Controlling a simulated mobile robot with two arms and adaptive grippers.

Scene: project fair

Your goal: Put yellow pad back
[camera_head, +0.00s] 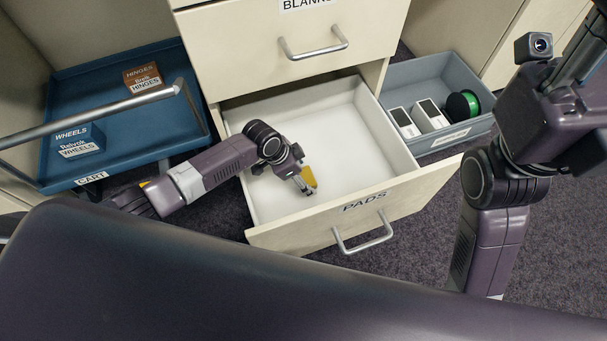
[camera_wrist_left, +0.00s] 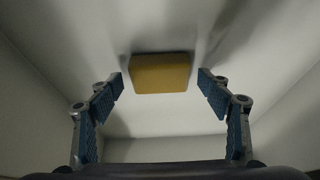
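The yellow pad (camera_head: 309,177) lies in the open drawer labelled PADS (camera_head: 355,130), near its front wall. My left gripper (camera_head: 304,187) reaches down into this drawer, right at the pad. In the left wrist view the yellow pad (camera_wrist_left: 160,73) shows beyond the fingertips and between their lines. The left gripper (camera_wrist_left: 160,88) is spread wide there, with a gap on each side of the pad. My right arm stands at the right of the head view; its fingers do not show.
A drawer labelled BLANKS (camera_head: 235,50) is above the open one. A blue cart (camera_head: 150,125) with hinges and wheels boxes stands at the left. A grey bin (camera_head: 425,75) with white boxes and a green-black spool is at the right. The rest of the open drawer is empty.

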